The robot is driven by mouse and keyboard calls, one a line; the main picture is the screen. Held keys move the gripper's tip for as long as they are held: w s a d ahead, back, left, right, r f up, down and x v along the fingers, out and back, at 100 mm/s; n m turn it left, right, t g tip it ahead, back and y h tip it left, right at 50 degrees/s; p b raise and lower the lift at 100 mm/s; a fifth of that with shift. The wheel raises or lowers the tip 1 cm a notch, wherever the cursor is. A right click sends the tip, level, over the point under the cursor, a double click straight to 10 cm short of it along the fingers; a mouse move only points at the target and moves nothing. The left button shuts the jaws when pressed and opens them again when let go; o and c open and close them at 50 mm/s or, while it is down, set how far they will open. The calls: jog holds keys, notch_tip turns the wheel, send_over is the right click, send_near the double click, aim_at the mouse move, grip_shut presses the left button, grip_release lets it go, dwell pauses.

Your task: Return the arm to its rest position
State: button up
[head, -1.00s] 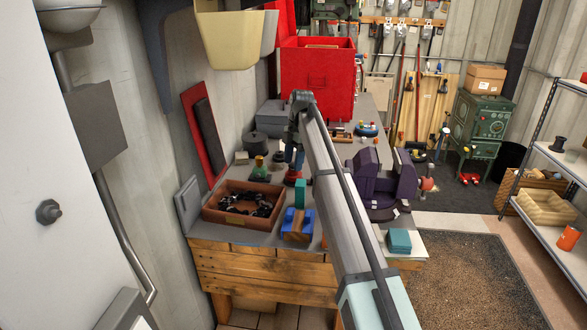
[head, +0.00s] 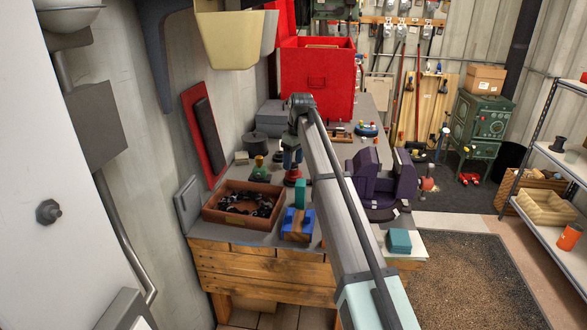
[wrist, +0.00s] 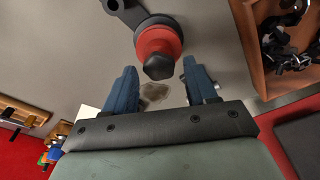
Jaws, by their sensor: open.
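My gripper (wrist: 157,88) is open and empty in the wrist view, its two blue fingers apart over the grey bench top. A red round piece with a dark knob (wrist: 159,45) stands just beyond the fingertips, apart from them as far as I can tell. In the head view my gripper (head: 291,160) hangs at the end of my outstretched arm above the workbench (head: 265,258). The red piece (head: 293,176) shows just below it. My arm hides part of the bench behind it.
A wooden box of dark parts (head: 222,215) lies left of my gripper. A blue block with a wooden piece (head: 298,226) and a teal block (head: 300,193) stand nearer. A purple vise (head: 382,185) is on the right. A red chest (head: 318,80) stands behind.

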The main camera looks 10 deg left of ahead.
jog(key=m, duration=0.3)
jog(key=m+h, duration=0.1)
jog(key=m, duration=0.3)
jog(key=shift+t, duration=0.3)
jog(key=m, duration=0.6)
jog(key=shift+h, duration=0.4)
jog(key=shift+n, duration=1.7)
